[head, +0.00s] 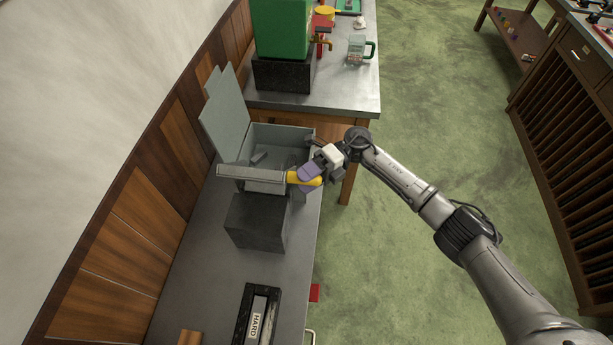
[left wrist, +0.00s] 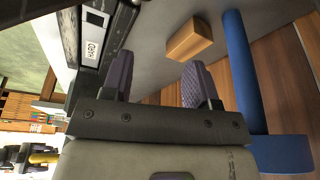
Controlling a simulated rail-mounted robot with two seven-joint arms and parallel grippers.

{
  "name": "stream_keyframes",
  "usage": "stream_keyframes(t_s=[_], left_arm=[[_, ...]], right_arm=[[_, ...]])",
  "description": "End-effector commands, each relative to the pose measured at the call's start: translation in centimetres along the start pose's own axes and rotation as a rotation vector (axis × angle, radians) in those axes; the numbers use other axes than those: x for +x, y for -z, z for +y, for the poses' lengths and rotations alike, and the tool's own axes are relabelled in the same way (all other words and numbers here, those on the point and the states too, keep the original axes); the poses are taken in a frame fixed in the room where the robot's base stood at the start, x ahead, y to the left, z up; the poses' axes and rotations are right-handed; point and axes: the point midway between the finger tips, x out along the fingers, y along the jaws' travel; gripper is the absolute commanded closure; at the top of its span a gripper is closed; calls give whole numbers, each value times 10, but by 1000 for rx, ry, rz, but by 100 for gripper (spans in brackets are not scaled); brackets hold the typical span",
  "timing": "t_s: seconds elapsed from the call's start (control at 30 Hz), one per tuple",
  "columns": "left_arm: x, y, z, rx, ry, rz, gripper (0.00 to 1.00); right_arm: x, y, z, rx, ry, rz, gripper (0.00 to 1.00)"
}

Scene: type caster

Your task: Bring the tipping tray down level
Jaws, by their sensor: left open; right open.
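The tipping tray (head: 250,176) is a grey, shallow piece with a yellow handle (head: 305,179) on its right end. It sits above a dark block (head: 257,221) on the bench, and looks close to level, though its exact tilt is hard to tell. My right gripper (head: 312,172) is open at the yellow handle, with a purple finger pad close against it; contact cannot be told. My left gripper (left wrist: 158,70) is open and empty in the left wrist view, its purple pads wide apart. It does not show in the head view.
A grey bin (head: 285,136) with a raised lid (head: 226,112) stands behind the tray. A black box labelled HARD (head: 257,317) lies nearer on the bench; it also shows in the left wrist view (left wrist: 92,48). A wooden block (left wrist: 190,40) and a blue post (left wrist: 240,75) are near my left gripper.

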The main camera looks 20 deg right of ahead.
Motion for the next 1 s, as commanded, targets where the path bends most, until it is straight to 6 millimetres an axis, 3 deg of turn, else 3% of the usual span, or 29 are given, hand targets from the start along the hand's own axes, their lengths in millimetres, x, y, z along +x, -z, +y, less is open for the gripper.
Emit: stream_keyframes(t_s=[0.3,0.87,1.0], left_arm=[[0,0,-1,3,2,0,46],[0,-1,-4,13,10,-2,46],[0,0,-3,11,9,-1,46]], right_arm=[[2,0,0,0,0,0,46],[1,0,0,0,0,0,98],[1,0,0,0,0,0,100]])
